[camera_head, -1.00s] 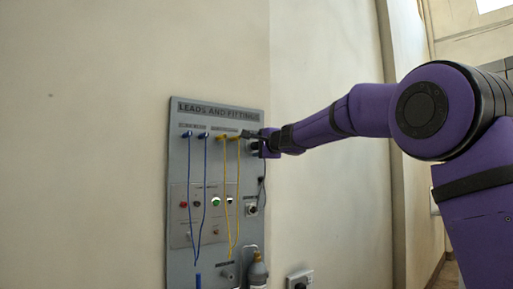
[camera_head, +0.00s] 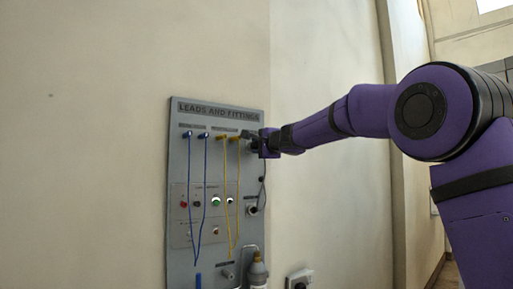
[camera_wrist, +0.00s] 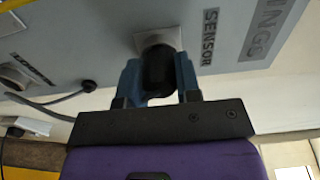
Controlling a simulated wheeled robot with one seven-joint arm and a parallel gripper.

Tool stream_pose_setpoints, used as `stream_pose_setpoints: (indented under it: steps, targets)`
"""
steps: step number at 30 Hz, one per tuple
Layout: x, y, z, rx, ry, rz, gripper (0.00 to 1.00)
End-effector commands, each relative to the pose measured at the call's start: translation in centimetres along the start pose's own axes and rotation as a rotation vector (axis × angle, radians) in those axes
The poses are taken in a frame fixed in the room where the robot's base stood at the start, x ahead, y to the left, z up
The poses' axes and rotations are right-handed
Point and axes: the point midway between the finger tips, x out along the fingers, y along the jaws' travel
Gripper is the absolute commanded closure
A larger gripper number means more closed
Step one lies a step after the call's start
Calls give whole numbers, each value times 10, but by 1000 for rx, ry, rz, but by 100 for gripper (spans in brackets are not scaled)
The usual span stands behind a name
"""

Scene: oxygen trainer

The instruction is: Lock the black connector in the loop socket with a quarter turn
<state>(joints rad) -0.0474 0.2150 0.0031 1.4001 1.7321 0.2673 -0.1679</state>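The black connector (camera_wrist: 159,72) stands between the two blue fingers of my gripper (camera_wrist: 160,92) in the wrist view. The fingers appear to touch it on both sides. Its far end meets a pale square plate (camera_wrist: 157,38) beside the label SENSOR; how deep it sits is hidden. In the head view my gripper (camera_head: 257,144) is at the upper right of the grey board (camera_head: 177,235), and the connector is hard to make out. Another socket (camera_head: 252,209) is lower on the board's right side. It also shows at the left of the wrist view (camera_wrist: 14,76), beside a label too blurred to read surely.
Blue leads (camera_head: 204,180) and yellow leads (camera_head: 238,190) hang left of my gripper. A thin grey cable (camera_wrist: 42,112) runs below the board past a small black knob (camera_wrist: 89,86). A bottle (camera_head: 258,272) stands low on the board. A wall outlet (camera_head: 299,279) is right of it.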

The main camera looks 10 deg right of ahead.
Motion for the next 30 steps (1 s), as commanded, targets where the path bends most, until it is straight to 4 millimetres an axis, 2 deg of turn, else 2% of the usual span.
stream_pose_setpoints:
  steps: [6, 15, 26, 30]
  targets:
    - [0, 0, 0, -20, 0, 0, 90]
    - [0, 0, 0, -272, 0, 0, 90]
    - [0, 0, 0, -307, 0, 0, 90]
    - [0, 0, 0, -404, 0, 0, 90]
